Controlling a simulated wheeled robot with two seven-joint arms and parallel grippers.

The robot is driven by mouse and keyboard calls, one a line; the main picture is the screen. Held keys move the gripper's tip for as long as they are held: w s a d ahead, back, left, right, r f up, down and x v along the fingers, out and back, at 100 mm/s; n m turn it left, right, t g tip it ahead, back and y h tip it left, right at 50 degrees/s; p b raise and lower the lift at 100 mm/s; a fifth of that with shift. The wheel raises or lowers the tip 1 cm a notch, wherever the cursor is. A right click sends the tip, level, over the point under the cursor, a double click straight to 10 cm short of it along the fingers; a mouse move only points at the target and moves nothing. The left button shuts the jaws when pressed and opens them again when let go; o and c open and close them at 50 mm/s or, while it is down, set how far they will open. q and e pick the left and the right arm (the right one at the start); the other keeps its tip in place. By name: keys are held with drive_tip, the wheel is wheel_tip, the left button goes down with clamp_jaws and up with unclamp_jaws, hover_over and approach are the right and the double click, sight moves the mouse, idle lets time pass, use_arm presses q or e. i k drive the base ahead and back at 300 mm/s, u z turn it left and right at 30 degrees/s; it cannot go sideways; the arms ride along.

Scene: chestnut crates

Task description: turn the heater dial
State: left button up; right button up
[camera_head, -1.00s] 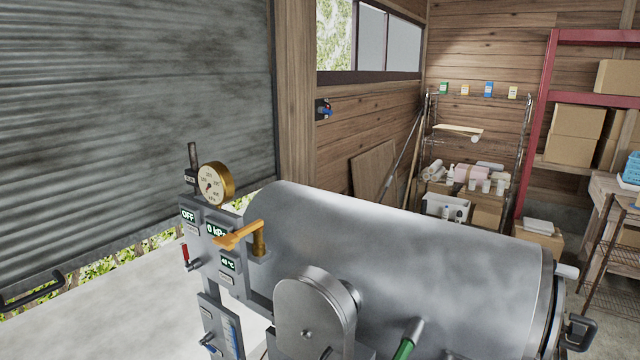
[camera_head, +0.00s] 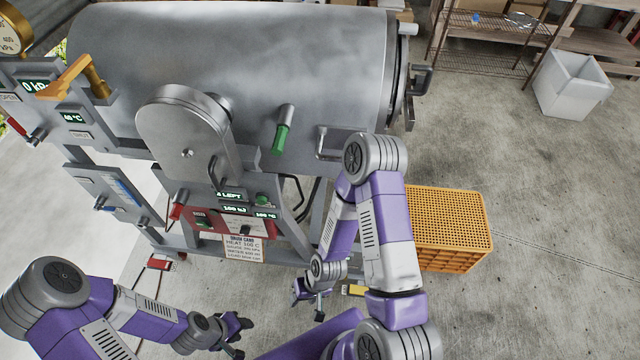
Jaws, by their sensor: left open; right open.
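A red control panel (camera_head: 232,228) with small lit displays, two reading 100 kJ and 100 °C, sits low on the front of the metal drum machine (camera_head: 250,60). Small green knobs show on and beside this panel; I cannot tell surely which one is the heater dial. A white instruction card (camera_head: 243,249) hangs below it. My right gripper (camera_head: 309,298) is open and empty, low in front of the machine, to the right of and apart from the panel. My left gripper (camera_head: 241,338) is open and empty, nearer to me below the panel.
A green-handled lever (camera_head: 282,130) and an orange valve handle (camera_head: 65,78) project from the machine. An orange crate (camera_head: 450,225) stands on the floor behind my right arm. A white bin (camera_head: 573,85) is at the far right.

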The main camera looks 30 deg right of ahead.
sight(245, 229)
drive_tip(key=z, duration=0.85)
drive_tip(key=k, duration=0.9)
drive_tip(key=z, duration=0.3)
